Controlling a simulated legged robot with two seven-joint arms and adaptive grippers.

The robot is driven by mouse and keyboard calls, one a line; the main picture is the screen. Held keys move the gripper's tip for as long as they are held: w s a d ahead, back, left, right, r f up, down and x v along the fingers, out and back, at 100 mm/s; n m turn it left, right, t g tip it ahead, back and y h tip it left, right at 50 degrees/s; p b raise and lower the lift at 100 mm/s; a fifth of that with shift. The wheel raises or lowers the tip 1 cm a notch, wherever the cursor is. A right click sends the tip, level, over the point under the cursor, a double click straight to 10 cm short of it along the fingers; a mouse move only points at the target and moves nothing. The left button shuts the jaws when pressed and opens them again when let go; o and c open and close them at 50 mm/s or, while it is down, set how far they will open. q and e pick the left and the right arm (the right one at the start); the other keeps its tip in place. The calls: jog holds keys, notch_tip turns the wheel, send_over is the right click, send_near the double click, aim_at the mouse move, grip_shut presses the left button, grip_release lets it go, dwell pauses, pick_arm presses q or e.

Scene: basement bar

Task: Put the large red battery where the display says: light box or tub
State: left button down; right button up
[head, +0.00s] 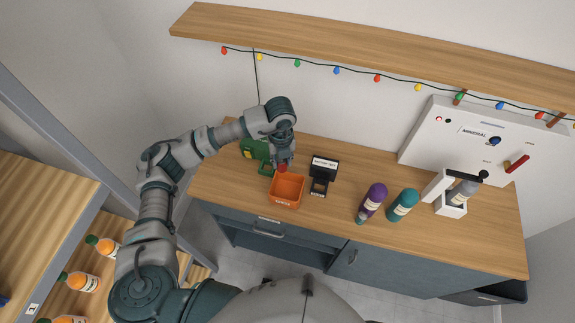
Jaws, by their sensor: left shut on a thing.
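My left gripper (283,165) is shut on a small red thing (283,168), which looks like the large red battery and is mostly hidden by the fingers. It is at the back edge of an open orange tub (287,204); I cannot tell whether the red thing is above the rim or inside. The tub has a pale label on its front, too small to read surely. A black device (321,183) with a whitish display (325,163) stands right of the tub; its text is unreadable. I see no clear light box. My right gripper is out of view.
A green object (254,147) stands behind my left gripper. Purple (372,199) and teal (403,204) bottles stand right of the device. A white machine (464,187) with a grey bottle is at the right. A shelf (330,32) hangs above; the counter front (330,215) is clear.

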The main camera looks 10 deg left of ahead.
aim_at(282, 169)
pick_arm(q)
notch_tip(282, 169, down, 4)
jog(key=shift+a+f+b, duration=0.1)
jog(key=shift+f+b, duration=0.1)
jog(key=shift+b, duration=0.85)
jog(key=shift+f, duration=0.65)
jog(key=shift+d, duration=0.2)
jog(key=c, duration=0.7)
grip_release()
jog(key=shift+a, duration=0.1)
jog(key=shift+r, duration=0.25)
notch_tip(282, 169, up, 12)
jog(key=shift+f, duration=0.25)
